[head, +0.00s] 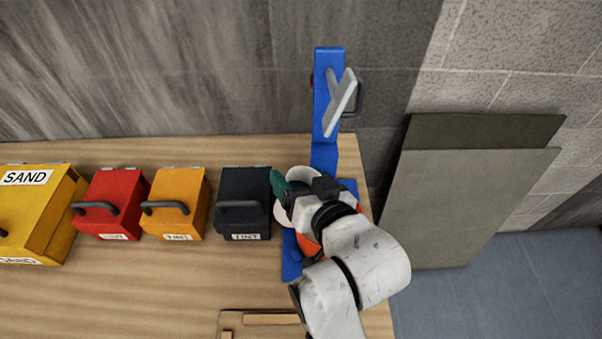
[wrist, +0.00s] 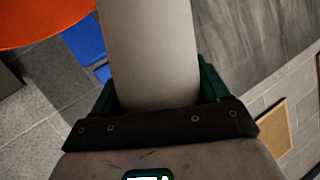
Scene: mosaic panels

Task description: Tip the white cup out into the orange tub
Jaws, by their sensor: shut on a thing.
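My gripper (head: 291,194) has green fingers and is shut on the white cup (head: 282,214), at the right end of the bench. In the wrist view the cup (wrist: 152,55) is a pale cylinder between the fingers. Its mouth and contents are hidden, and I cannot tell how far it is tilted. The orange tub (head: 307,246) shows only in part under my gripper and arm in the head view. In the wrist view the tub (wrist: 40,22) is at the upper left, apart from the cup in the picture.
A blue stand (head: 328,100) with a grey lever (head: 341,103) rises behind the tub. A black box (head: 243,190), an orange box (head: 178,190), a red box (head: 112,190) and a yellow SAND box (head: 50,220) line the bench. Grey panels (head: 460,200) lean at right.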

